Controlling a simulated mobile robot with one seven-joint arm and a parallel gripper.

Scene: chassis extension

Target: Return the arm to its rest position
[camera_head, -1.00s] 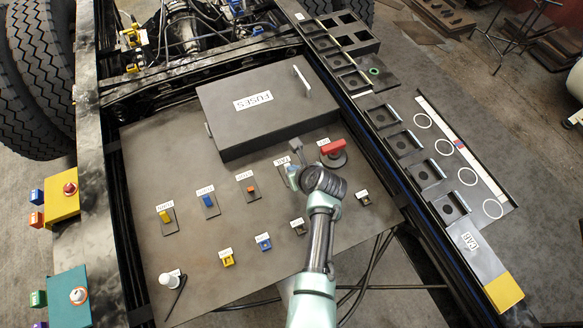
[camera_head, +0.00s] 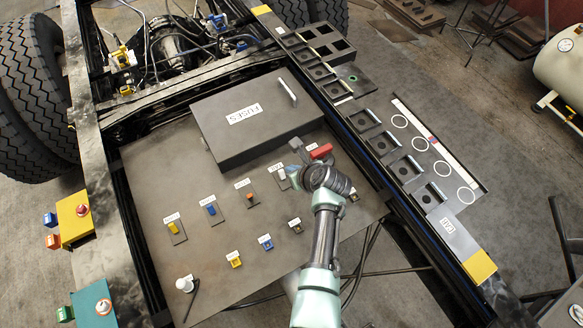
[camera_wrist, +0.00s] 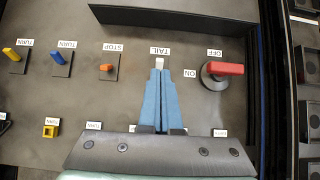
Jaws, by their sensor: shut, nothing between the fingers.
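My gripper (camera_head: 294,172) is over the right part of the grey switch panel (camera_head: 150,215), seen from the camera on my body. In the wrist view its two blue fingers (camera_wrist: 159,74) are together and hold nothing. Their tips point at the small white switch (camera_wrist: 159,62) by the TAIL label. I cannot tell whether they touch it. The red rotary handle (camera_wrist: 222,69), between ON and OFF labels, is to the right of the fingers. My wrist hides part of the panel in the body view.
The dark FUSES box (camera_head: 240,120) stands at the panel's back. Yellow (camera_head: 173,228), blue (camera_head: 211,209) and orange (camera_head: 250,197) switches are to the left. A white knob (camera_head: 184,285) is at front left. A chassis rail (camera_head: 350,125) with square sockets runs along the right.

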